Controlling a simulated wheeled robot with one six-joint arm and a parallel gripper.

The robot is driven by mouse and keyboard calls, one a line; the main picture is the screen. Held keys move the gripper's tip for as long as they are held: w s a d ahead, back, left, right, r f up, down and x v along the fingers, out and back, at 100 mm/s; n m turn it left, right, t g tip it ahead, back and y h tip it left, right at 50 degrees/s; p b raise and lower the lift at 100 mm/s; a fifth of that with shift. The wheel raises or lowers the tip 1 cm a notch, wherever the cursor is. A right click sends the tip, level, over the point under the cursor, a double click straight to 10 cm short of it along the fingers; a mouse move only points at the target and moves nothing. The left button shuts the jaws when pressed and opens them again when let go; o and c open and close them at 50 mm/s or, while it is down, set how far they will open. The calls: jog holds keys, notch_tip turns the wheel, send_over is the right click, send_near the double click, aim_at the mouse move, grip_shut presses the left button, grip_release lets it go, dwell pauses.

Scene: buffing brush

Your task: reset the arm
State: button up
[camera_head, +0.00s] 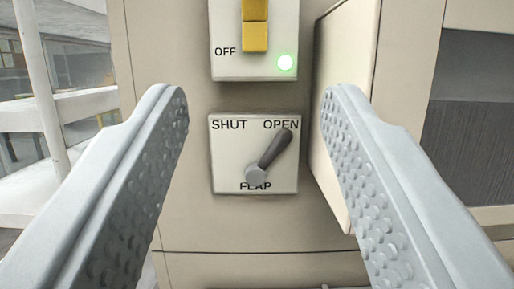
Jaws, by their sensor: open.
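My gripper (257,110) is open, with one grey finger on each side of the picture and nothing between them. Past the fingertips is a white flap plate (225,180) marked SHUT, OPEN and FLAP. Its dark lever (273,150) tilts up and right, its tip at the word OPEN. The fingers appear apart from the lever.
Above is a white switch plate (230,68) with a yellow switch (255,30), the word OFF and a lit green lamp (285,62). Both plates are on a beige cabinet (230,228). A panel edge (345,50) juts at right. White shelving (75,150) stands at left.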

jog(key=s+r+g, duration=0.1)
jog(key=s+r, duration=0.3)
jog(key=s, duration=0.5)
jog(key=s+r+g, duration=0.2)
jog(key=s+r, duration=0.2)
jog(key=s, duration=0.5)
jog(key=s+f+g, duration=0.1)
jog(key=s+g, duration=0.1)
jog(key=s, duration=1.6)
